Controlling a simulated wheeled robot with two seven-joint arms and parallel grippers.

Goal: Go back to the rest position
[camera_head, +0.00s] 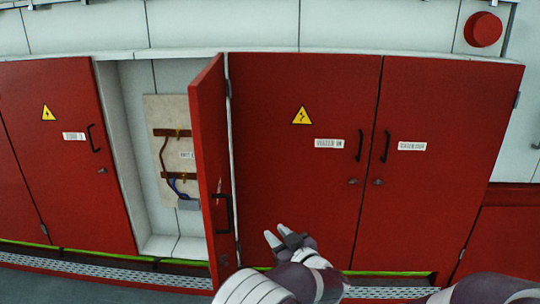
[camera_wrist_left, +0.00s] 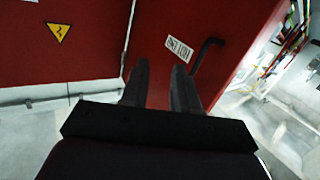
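My left gripper (camera_head: 276,234) is in front of the lower part of the closed red cabinet door (camera_head: 300,170) in the head view. Its two dark fingers (camera_wrist_left: 160,80) are apart with nothing between them in the left wrist view. A red door (camera_head: 209,150) with a black handle (camera_head: 222,213) stands open to the left of the gripper, and the gripper is apart from that handle. The left wrist view shows a red panel with a white label (camera_wrist_left: 178,48) and a black handle (camera_wrist_left: 207,52) beyond the fingers. My right gripper is out of view.
The open compartment (camera_head: 160,220) holds a beige board (camera_head: 165,110) with brown strips and wires. Closed red doors stand at the left (camera_head: 65,150) and right (camera_head: 430,160). A red round button (camera_head: 483,29) is at the upper right. A metal grating (camera_head: 110,272) runs along the floor.

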